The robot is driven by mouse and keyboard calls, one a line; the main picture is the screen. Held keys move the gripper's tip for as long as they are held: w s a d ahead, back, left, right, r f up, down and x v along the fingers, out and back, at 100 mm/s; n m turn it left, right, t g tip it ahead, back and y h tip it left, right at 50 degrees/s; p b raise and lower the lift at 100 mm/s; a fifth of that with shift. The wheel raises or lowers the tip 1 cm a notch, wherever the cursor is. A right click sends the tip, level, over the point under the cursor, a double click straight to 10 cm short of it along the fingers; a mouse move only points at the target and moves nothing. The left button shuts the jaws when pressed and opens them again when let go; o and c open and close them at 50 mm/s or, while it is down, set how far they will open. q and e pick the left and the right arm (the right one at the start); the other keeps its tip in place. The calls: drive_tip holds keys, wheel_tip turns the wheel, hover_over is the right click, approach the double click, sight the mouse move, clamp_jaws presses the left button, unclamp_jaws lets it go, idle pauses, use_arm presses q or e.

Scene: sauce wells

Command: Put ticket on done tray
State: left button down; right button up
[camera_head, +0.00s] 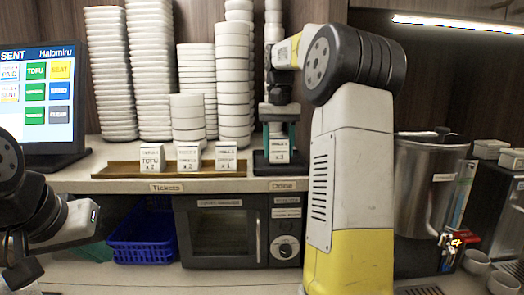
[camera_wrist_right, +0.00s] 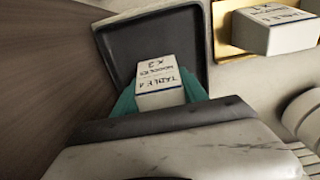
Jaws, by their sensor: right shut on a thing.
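The ticket, a small white block with printed text (camera_head: 279,153), is between the teal fingers of my right gripper (camera_head: 279,138), which is shut on it. It is upright over the black done tray (camera_head: 261,168), at or just above its surface; I cannot tell if it touches. In the right wrist view the ticket (camera_wrist_right: 162,82) sits between the teal fingers (camera_wrist_right: 160,95), within the outline of the dark tray (camera_wrist_right: 122,42). My left gripper (camera_head: 82,222) is low at the left edge, away from the tickets; its fingers are not clear.
Three more tickets (camera_head: 189,156) stand on the wooden tray (camera_head: 122,171) left of the done tray. White stacked bowls (camera_head: 233,85) rise behind. A microwave (camera_head: 222,235) and blue basket (camera_head: 143,240) are below the shelf. A screen (camera_head: 40,95) stands left, a metal pot (camera_head: 428,190) right.

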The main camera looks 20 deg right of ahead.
sight(279, 137)
drive_tip(key=shift+f, duration=0.35)
drive_tip(key=shift+f, duration=0.1)
drive_tip(key=o, duration=1.4)
drive_tip(key=shift+c, duration=0.2)
wheel_tip(279, 137, up, 12)
drive_tip(key=shift+f, duration=0.2)
drive_tip(key=shift+r, duration=0.3)
